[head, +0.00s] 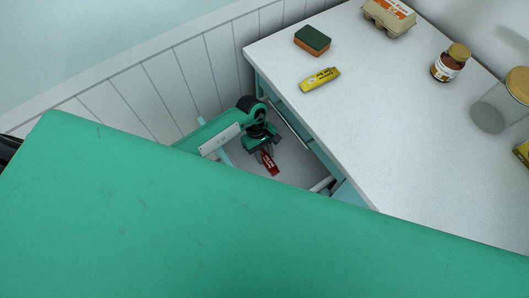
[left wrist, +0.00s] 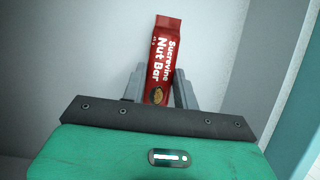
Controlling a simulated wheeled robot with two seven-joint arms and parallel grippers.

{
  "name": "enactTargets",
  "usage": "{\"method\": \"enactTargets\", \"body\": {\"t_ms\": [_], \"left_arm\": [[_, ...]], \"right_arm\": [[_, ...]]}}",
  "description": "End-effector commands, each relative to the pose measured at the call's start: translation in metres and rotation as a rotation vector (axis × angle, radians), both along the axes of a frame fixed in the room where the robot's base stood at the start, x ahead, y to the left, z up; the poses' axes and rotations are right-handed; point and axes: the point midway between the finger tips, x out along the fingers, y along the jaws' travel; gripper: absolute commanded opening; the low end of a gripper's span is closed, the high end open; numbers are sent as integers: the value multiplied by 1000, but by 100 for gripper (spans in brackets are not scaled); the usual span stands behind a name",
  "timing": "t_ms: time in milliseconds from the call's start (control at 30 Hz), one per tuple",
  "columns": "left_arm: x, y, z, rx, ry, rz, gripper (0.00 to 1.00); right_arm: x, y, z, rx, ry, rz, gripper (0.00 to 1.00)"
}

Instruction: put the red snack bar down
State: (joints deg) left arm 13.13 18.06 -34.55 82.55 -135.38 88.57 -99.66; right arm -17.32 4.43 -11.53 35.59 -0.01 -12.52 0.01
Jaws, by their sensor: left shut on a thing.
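The red snack bar (head: 270,164) is in my left gripper (head: 265,152), over the pale inside of an open drawer (head: 296,168) beside the counter. In the left wrist view, the bar (left wrist: 164,55) stands lengthwise between the two grey fingers of the gripper (left wrist: 160,88), with white lettering reading "Nut Bar". The fingers are shut on its lower end. A plain pale surface lies behind it. I cannot tell whether the bar touches the drawer floor. My right gripper is not in view.
The white counter (head: 400,130) holds a sponge (head: 312,40), a yellow packet (head: 320,80), an egg carton (head: 389,16), a brown jar (head: 450,63) and a clear jar (head: 497,108). A white panelled wall (head: 190,80) stands left of the drawer. My green body covers the foreground.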

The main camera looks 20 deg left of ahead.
Motion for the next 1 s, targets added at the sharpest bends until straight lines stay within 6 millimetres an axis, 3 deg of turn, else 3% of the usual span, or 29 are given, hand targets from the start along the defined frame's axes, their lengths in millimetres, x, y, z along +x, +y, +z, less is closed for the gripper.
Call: {"method": "enactTargets", "body": {"t_ms": [400,433,500,533,833,1000], "left_arm": [[0,0,-5,1,-1,-1,7],[0,0,-3,1,-1,-1,35],[0,0,-3,0,0,-1,49],[0,0,-3,0,0,-1,51],[0,0,-1,-1,-1,0,51],[5,5,12,0,-4,0,51]], "right_arm": [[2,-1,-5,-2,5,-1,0],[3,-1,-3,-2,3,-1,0],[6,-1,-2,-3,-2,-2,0],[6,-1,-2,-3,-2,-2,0],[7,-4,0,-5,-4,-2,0],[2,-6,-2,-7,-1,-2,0]]}}
